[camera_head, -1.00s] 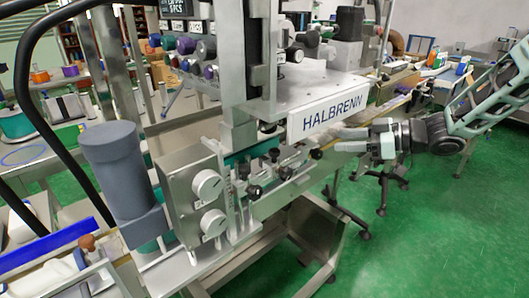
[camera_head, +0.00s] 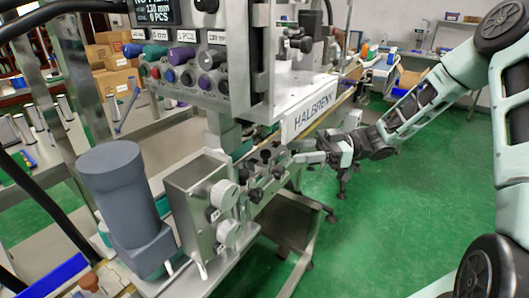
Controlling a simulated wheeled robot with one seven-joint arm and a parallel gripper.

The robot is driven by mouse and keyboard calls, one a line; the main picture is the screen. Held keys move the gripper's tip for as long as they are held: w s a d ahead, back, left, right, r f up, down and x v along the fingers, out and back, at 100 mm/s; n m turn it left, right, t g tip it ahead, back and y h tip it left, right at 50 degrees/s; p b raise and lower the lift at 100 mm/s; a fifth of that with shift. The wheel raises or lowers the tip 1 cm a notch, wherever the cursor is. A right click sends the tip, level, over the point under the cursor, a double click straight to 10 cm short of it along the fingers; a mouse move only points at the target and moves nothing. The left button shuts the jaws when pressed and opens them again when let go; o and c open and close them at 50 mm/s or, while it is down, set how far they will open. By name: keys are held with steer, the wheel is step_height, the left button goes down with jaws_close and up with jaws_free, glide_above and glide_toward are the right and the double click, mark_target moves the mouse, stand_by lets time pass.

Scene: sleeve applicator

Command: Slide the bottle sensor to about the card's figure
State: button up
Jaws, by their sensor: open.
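The sleeve machine has a conveyor side with several small black knobs and clamps (camera_head: 255,194) on metal brackets. The bottle sensor is likely among these, but I cannot tell which one it is. My gripper (camera_head: 297,152) is open and empty, with its two grey fingers pointing left towards the clamps, just below the HALBRENN sign (camera_head: 312,108). I cannot tell whether the fingertips touch anything. I cannot make out a card with a figure.
A steel box with two white dials (camera_head: 224,194) and a grey cylindrical motor (camera_head: 122,195) stand left of the clamps. A panel of coloured knobs (camera_head: 180,75) is above. The green floor (camera_head: 370,225) at the right is open.

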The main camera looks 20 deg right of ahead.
mark_target(266, 155)
steer(key=a, duration=0.3)
steer(key=w+a, duration=0.1)
steer(key=a, duration=0.1)
steer(key=a+p, duration=0.1)
steer(key=a, duration=0.2)
steer(key=shift+w+a, duration=0.2)
steer(key=shift+a, duration=0.15)
